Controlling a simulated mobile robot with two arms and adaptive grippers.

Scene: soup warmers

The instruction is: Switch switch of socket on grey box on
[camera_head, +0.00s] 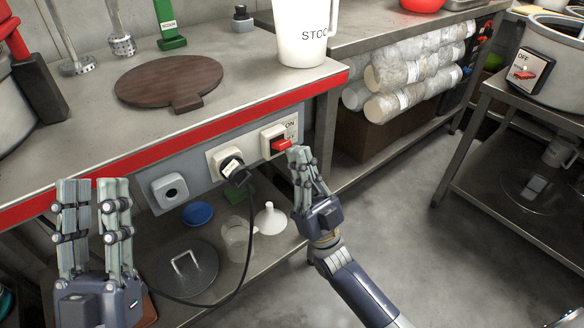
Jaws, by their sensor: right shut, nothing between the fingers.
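The grey box (196,170) is a panel along the front of the steel counter. It carries an empty round socket (170,190), a socket with a black plug (233,168) in it, and a red switch (280,144) on a cream plate marked ON above. The lower marking is partly hidden by my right gripper. My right gripper (300,152) is shut and empty, its fingertips right beside the red switch at its lower right; I cannot tell whether they touch it. My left gripper (92,184) is open and empty, fingers up, in front of the counter at the left.
A black cable (249,232) hangs from the plug. The lower shelf holds a blue bowl (198,213) and a funnel (269,217).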

